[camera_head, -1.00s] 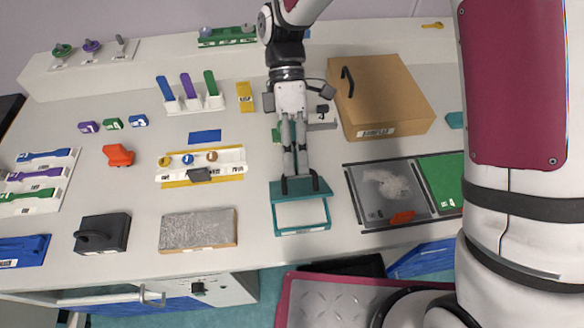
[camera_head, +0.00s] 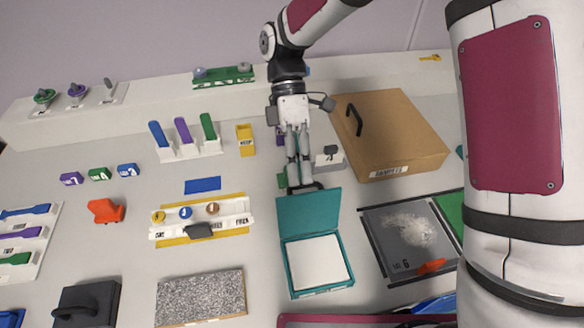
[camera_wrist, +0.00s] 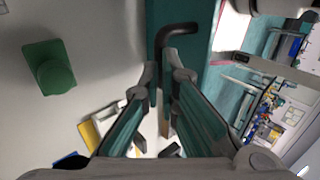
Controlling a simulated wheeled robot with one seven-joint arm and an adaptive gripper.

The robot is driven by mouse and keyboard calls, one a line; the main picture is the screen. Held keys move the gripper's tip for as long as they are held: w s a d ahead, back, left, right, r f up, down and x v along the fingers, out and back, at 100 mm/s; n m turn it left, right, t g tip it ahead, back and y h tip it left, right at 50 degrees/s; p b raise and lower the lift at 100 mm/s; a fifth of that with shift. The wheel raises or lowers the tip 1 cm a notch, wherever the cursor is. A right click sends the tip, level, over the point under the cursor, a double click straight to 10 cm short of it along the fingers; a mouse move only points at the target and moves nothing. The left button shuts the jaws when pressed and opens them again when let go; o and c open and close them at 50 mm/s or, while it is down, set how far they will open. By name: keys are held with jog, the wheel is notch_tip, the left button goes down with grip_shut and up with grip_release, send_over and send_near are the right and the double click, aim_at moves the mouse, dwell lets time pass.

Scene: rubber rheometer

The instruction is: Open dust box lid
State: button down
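The dust box is a teal box (camera_head: 288,262) with a white inside, on the table in the head view. Its teal lid (camera_head: 309,210) is swung up at the back edge, so the inside shows. A dark handle (camera_head: 318,186) is at the lid's upper edge. My gripper (camera_head: 299,186) is at this handle, coming from behind and above. In the wrist view the bent black handle (camera_wrist: 178,33) lies at my gripper's fingertips (camera_wrist: 166,76), with the teal lid (camera_wrist: 196,60) behind it. The fingers stand somewhat apart; whether they clamp the handle is unclear.
A grey tray (camera_head: 378,235) with pale powder and an orange piece is right of the box. A cardboard-brown box (camera_head: 395,125) stands behind it. A rack with round pieces (camera_head: 240,220) and a speckled slab (camera_head: 200,297) lie left. A green knob (camera_wrist: 52,72) is near my gripper.

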jog(key=f, duration=0.2)
jog(key=shift+s+d+f, duration=0.2)
jog(key=shift+s+f, duration=0.15)
jog(key=shift+f, duration=0.05)
jog(key=c, duration=1.4)
grip_release()
jog(key=shift+w+a+f, duration=0.1)
jog(key=shift+w, duration=0.05)
jog(key=shift+c, duration=0.6)
jog(key=shift+c, duration=0.2)
